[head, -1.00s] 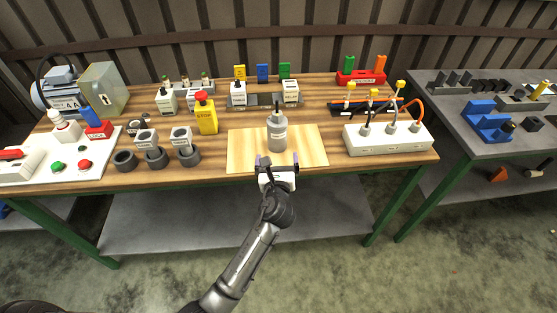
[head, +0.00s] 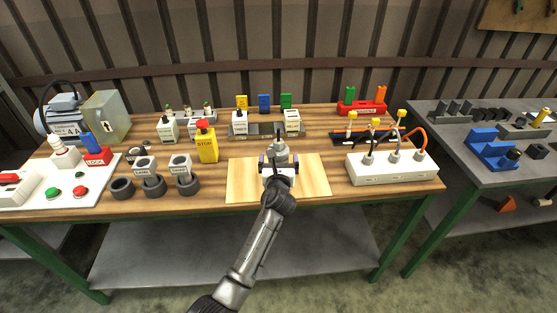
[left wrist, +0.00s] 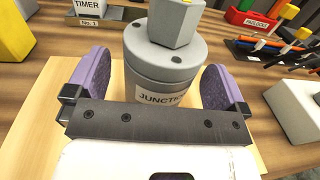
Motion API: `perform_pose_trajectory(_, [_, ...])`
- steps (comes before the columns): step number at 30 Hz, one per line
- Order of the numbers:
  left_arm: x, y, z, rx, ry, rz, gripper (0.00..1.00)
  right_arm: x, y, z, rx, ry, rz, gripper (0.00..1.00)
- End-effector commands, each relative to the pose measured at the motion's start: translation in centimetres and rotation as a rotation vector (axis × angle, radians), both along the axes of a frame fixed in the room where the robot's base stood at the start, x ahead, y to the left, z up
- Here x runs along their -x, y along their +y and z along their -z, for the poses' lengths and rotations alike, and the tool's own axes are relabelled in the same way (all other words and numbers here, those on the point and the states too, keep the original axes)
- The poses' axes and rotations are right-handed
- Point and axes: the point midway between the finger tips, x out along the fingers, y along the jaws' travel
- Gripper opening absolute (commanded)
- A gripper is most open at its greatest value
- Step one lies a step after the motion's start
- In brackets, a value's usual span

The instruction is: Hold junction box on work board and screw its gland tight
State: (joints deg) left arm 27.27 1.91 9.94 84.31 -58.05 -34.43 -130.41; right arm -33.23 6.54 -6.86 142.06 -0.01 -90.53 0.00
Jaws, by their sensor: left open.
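The grey round junction box (left wrist: 165,65) stands upright on the light wooden work board (head: 242,183), with a white label reading "JUNCTI..." on its side. Its grey gland (left wrist: 175,22) sits on the lid and is cut off by the top of the left wrist view; in the head view the gland (head: 279,144) shows above my gripper. My left gripper (left wrist: 158,85) is open, with one purple-padded finger on each side of the box. In the left wrist view a small gap shows at the left finger; contact at the right finger is unclear. My right gripper is not in view.
A yellow STOP box (head: 207,146) stands left of the board, beside several dark ring holders (head: 154,186) with white parts. A white block with cable glands (head: 390,168) stands to the right. A rack with a timer (head: 292,122) is behind the board.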

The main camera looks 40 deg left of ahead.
Motion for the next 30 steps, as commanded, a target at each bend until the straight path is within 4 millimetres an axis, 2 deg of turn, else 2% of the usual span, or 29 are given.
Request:
perform_pose_trajectory(7, [-1.18,0.94,0.0,0.001,-0.001,0.0,1.0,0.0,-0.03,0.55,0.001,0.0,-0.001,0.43])
perform_pose_trajectory(18, [-1.32,1.06,-0.03,0.001,-0.001,0.0,0.99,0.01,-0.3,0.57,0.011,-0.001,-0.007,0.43])
perform_pose_trajectory(30, [-1.3,1.05,-0.03,0.001,-0.001,0.0,0.61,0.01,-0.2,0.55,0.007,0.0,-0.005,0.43])
